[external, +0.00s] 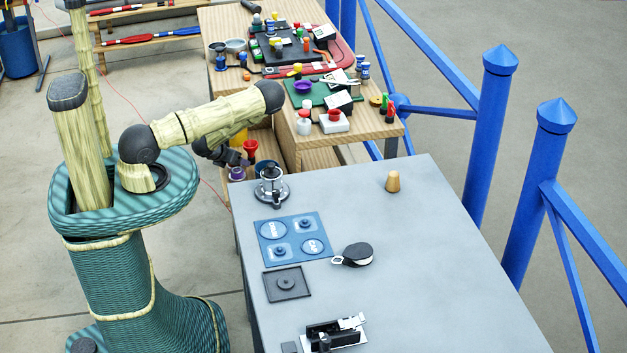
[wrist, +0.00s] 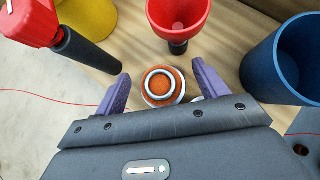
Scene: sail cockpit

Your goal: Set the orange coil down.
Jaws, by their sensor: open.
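An orange round piece with a pale ring on it (wrist: 161,84), which looks like the orange coil, shows in the wrist view between the purple fingers of my gripper (wrist: 161,75). The fingers are open, with a gap visible on each side of it. It appears to rest on the wooden surface (wrist: 130,52), but its underside is hidden. In the external view my gripper (external: 226,156) is at the left side of the wooden bench, low beside its shelf. The coil cannot be made out there.
Close around the fingers stand a red funnel-shaped cup (wrist: 180,14), a blue cup (wrist: 272,72), a yellow cup (wrist: 88,16) and a red-and-black tool (wrist: 82,50). The grey table (external: 430,260) has clear room at right. The wooden bench top (external: 222,18) is crowded.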

